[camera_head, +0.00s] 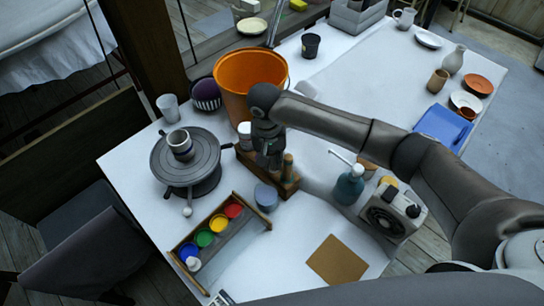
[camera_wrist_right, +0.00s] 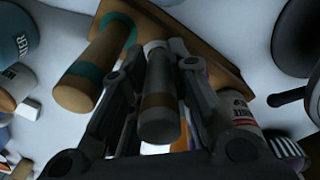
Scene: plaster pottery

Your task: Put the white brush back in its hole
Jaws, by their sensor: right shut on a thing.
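The wooden brush holder (camera_head: 287,188) stands on the white table, partly hidden by my right gripper (camera_head: 268,158). In the right wrist view the holder's block (camera_wrist_right: 205,45) lies behind the fingers. My right gripper is shut on a pale grey brush handle with a brown band, which I take for the white brush (camera_wrist_right: 157,120). Its far end is over or at the holder; I cannot tell whether it is in a hole. A thicker brown handle with a teal ring (camera_wrist_right: 92,75) stands in the holder beside it. A bit of my left gripper (camera_head: 222,298) shows at the bottom edge.
An orange bucket (camera_head: 240,75) stands behind my right gripper. A pottery wheel (camera_head: 190,160) and a paint tray (camera_head: 180,248) are at left. A blue-grey cup (camera_head: 266,197) sits close in front of the holder. A teal bottle (camera_head: 349,187) is at right.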

